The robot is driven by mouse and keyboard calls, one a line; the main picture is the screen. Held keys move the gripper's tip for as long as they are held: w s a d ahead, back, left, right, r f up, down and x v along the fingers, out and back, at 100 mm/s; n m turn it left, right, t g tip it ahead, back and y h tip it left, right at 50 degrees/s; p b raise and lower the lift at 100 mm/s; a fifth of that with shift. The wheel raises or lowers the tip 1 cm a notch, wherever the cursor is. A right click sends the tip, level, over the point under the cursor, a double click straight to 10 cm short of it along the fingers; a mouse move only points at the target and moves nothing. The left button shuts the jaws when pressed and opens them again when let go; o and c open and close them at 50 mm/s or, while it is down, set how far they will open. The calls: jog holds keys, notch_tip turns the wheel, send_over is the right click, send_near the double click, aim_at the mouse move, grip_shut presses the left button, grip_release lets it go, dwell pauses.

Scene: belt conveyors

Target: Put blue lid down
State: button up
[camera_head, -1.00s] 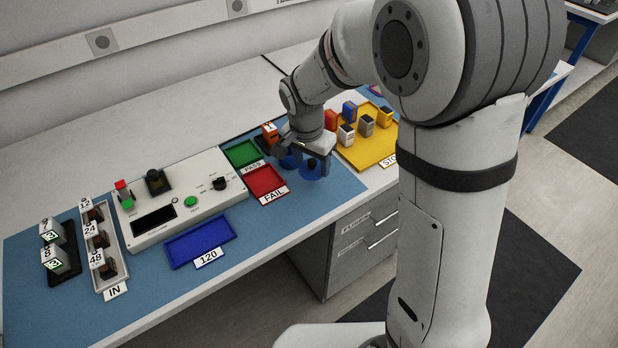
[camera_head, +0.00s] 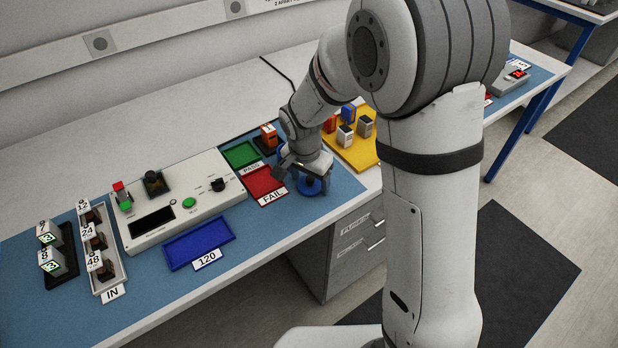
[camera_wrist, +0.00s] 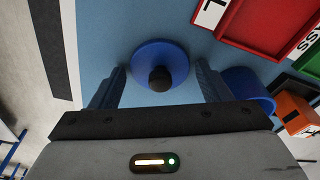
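The blue lid (camera_head: 309,187) is a round disc at the front right of the blue mat, right of the red FAIL tray. In the wrist view, the lid (camera_wrist: 150,52) has a black knob and appears to lie flat on the mat. My gripper (camera_head: 305,172) is right above it. In the wrist view, my gripper's fingers (camera_wrist: 160,85) are spread, one on each side of the knob, with clear gaps.
The red FAIL tray (camera_head: 264,181) and green PASS tray (camera_head: 242,154) are left of my gripper. An orange block (camera_head: 269,134) stands behind. A yellow tray (camera_head: 360,155) with several blocks is to the right. A blue tray (camera_head: 200,243) and control box (camera_head: 152,222) are further left.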

aim_at(306, 189)
jog(key=shift+o, duration=0.9)
jog(key=shift+r, duration=0.25)
notch_tip(306, 189, up, 12)
jog(key=s+a+p, duration=0.1)
jog(key=s, duration=0.1)
jog(key=s+d+r+n+t+y, duration=0.1)
jog(key=s+d+n, duration=0.5)
jog(key=s+d, duration=0.9)
jog(key=shift+s+d+r+n, duration=0.15)
jog(key=shift+s+r+n, duration=0.15)
jog(key=shift+s+r, duration=0.6)
